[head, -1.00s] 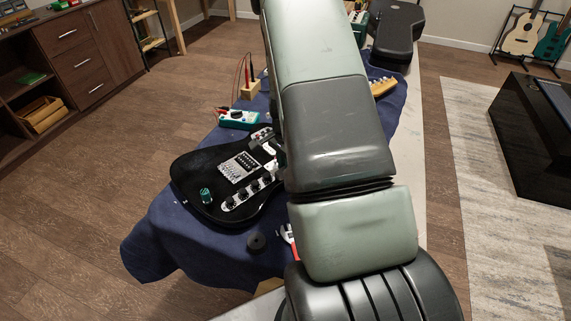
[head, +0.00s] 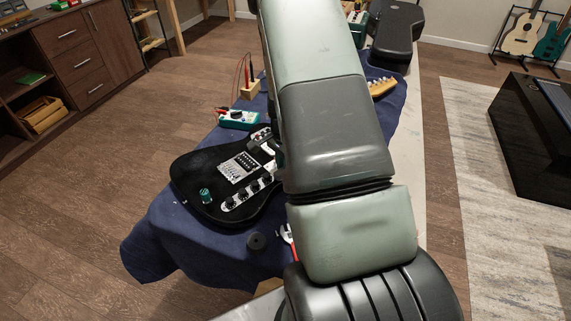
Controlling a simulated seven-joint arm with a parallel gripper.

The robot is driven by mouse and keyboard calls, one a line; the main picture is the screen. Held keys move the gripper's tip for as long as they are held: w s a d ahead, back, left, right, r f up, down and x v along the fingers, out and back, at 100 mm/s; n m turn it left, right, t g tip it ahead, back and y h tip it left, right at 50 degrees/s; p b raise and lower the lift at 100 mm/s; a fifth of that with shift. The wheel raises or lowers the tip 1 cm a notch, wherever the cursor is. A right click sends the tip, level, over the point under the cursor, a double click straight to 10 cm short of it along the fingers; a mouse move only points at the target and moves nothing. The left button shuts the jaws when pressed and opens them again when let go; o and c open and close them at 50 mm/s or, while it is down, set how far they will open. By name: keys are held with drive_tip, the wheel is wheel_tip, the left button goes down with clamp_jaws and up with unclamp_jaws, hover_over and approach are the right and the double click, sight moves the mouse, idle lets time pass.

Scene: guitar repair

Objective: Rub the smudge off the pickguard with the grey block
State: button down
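The black electric guitar (head: 205,168) lies on a blue cloth, its body left of my arm and its headstock (head: 381,87) showing on the far right side of the arm. My arm covers the middle of the guitar. I cannot make out the pickguard's outline or the smudge. What seems to be a small edge of my gripper (head: 278,154) shows beside the arm, low over the guitar body near the pickups. Its fingertips are hidden, so I cannot see whether it is open or shut. I cannot clearly make out the grey block.
A green knob-like piece (head: 205,195) stands on the guitar body. A dark round piece (head: 256,242) and a red-handled tool (head: 289,236) lie on the blue cloth (head: 165,238) in front. A teal meter (head: 239,119) and a wooden probe holder (head: 250,90) stand behind the body.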

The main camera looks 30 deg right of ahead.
drive_tip(key=shift+d, duration=0.1)
drive_tip(key=shift+w+d+f, duration=0.1)
drive_tip(key=shift+w+d, duration=0.05)
drive_tip(key=shift+d, duration=0.2)
drive_tip(key=shift+r, duration=4)
drive_tip(key=shift+f, duration=0.1)
drive_tip(key=shift+a+f, duration=0.15)
drive_tip(key=shift+f, duration=2.75)
